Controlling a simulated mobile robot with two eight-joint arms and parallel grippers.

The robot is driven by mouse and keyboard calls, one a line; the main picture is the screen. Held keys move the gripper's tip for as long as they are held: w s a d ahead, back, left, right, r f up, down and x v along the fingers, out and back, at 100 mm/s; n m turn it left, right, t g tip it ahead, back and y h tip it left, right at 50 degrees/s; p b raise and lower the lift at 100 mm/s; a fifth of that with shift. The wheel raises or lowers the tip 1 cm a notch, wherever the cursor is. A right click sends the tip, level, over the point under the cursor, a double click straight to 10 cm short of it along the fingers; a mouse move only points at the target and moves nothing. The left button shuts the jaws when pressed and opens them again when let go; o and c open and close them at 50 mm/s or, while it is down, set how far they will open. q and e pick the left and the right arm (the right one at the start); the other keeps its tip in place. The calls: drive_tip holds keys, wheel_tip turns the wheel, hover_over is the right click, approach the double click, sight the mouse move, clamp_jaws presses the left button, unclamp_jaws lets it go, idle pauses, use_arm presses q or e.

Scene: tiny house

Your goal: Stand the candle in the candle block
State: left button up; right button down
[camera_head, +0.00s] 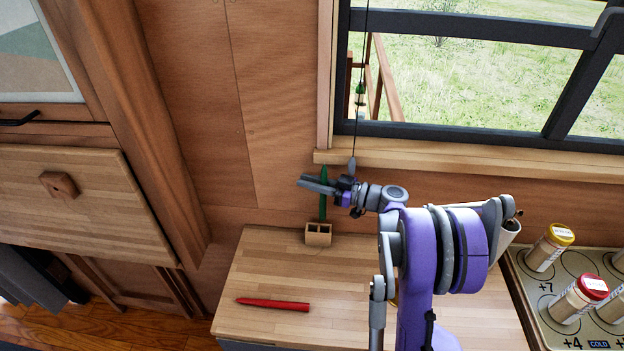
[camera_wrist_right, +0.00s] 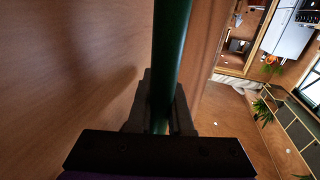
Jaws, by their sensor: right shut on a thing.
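My right gripper (camera_head: 318,185) is shut on a green candle (camera_head: 323,206) and holds it upright. In the right wrist view the candle (camera_wrist_right: 171,50) runs up between the fingers (camera_wrist_right: 160,105). The small wooden candle block (camera_head: 318,238) stands on the wooden counter near the wall, with dark openings in its top. The candle's lower end appears right at the block's back edge; I cannot tell whether it is above, behind or in an opening. A red candle (camera_head: 272,304) lies flat on the counter, nearer the front left. My left gripper is not in view.
The wooden counter (camera_head: 255,270) is clear around the block. At the right, a board (camera_head: 535,290) holds several jars, including one with a yellow lid (camera_head: 562,233) and one with a red lid (camera_head: 592,287). The wall and window sill (camera_head: 460,160) are close behind my right gripper.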

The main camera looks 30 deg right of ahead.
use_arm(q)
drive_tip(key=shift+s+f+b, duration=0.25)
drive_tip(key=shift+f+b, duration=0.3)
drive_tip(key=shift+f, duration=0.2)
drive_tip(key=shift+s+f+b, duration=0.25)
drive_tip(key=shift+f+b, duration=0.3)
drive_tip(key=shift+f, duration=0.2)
use_arm(e)
drive_tip(key=shift+s+d+f, duration=0.1)
drive_tip(key=shift+f, duration=0.85)
drive_tip(key=shift+s+d+f, duration=0.1)
drive_tip(key=shift+f, duration=0.8)
drive_tip(key=shift+s+d, duration=0.1)
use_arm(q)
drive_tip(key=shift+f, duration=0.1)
use_arm(e)
drive_tip(key=shift+f, duration=0.1)
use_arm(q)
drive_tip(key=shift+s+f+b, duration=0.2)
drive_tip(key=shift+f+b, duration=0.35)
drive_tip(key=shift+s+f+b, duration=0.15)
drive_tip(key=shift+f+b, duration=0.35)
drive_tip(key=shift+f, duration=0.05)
use_arm(e)
drive_tip(key=shift+f, duration=1.4)
